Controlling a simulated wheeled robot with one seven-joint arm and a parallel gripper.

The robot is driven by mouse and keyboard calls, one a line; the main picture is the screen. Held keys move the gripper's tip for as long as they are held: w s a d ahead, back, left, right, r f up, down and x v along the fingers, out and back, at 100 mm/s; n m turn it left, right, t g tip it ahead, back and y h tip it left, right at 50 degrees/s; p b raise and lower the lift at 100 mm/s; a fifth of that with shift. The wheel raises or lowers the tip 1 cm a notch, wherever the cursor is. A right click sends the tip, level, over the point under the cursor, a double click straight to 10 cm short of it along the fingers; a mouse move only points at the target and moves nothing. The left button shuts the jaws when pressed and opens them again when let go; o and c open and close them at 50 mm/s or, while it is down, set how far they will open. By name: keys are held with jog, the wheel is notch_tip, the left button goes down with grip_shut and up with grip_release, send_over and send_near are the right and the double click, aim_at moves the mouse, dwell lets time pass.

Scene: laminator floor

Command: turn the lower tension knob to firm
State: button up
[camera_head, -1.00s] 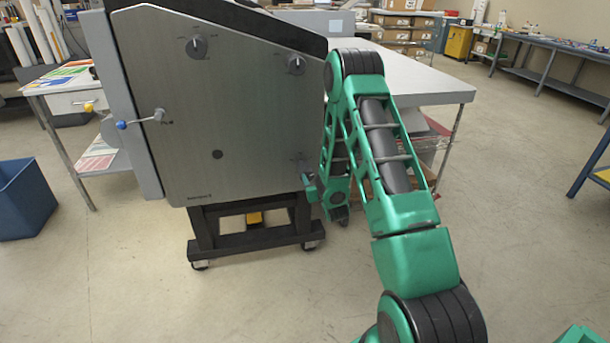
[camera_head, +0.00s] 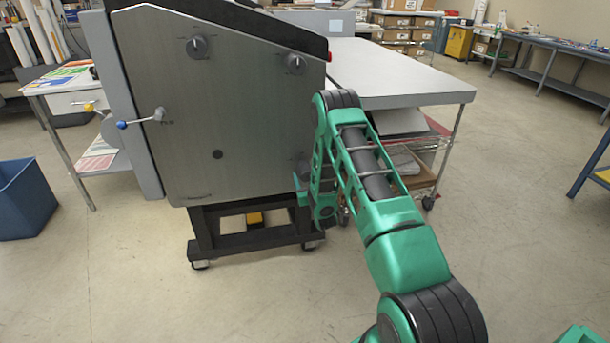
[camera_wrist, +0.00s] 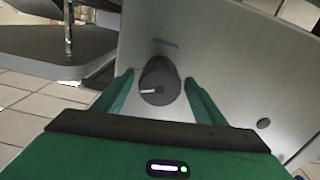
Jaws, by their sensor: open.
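The lower tension knob is a dark round knob (camera_wrist: 160,82) on the grey side panel of the laminator (camera_head: 215,110). In the wrist view its pale pointer mark points left, and a small dark label sits above it. My gripper (camera_wrist: 160,98) is open, with one green finger on each side of the knob and gaps between. Whether the fingers reach past the knob's face is hard to tell. In the head view my gripper (camera_head: 302,184) is at the panel's lower right corner and covers much of the knob there.
Two other knobs, upper left (camera_head: 196,47) and upper right (camera_head: 293,63), are on the panel. A lever with a blue ball (camera_head: 121,124) projects at the left. The grey table (camera_head: 400,75) stands behind my arm. Open floor lies in front of the machine.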

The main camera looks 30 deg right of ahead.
jog(key=shift+x, duration=1.3)
jog(key=shift+c, duration=0.4)
jog(key=c, duration=1)
jog(key=shift+o, duration=0.2)
jog(key=shift+d, duration=0.2)
jog(key=shift+a, duration=0.1)
